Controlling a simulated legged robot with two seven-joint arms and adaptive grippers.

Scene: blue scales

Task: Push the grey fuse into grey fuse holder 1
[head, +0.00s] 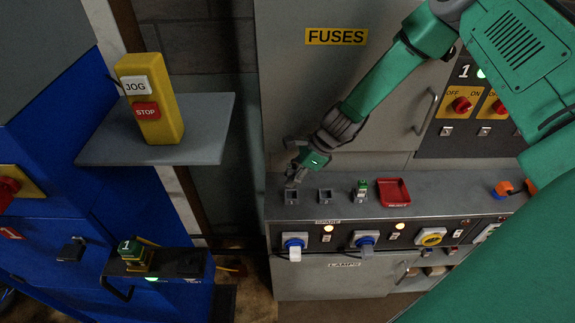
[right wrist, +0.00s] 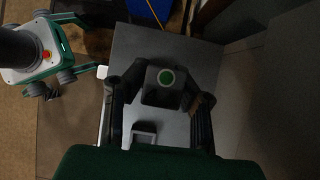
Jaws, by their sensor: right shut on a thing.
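My right gripper (head: 294,178) reaches down over the left end of the grey shelf in the head view. Its fingers, seen in the right wrist view (right wrist: 160,100), are shut on a dark grey block with a green dot, apparently the grey fuse (right wrist: 153,95). The left square fuse holder (head: 292,198) is right under the fingertips. The fuse is too small and covered in the head view to tell how deep it sits there. A second square holder (head: 325,196) beside it looks empty; an open square socket (right wrist: 145,131) also shows in the right wrist view. My left gripper is not in view.
A green-topped fuse (head: 362,187) stands in a holder farther right, beside a red tray (head: 393,192). Blue and yellow rotary switches (head: 294,241) line the shelf front. At left are a blue cabinet (head: 60,130) and a yellow jog box (head: 153,100) on a ledge.

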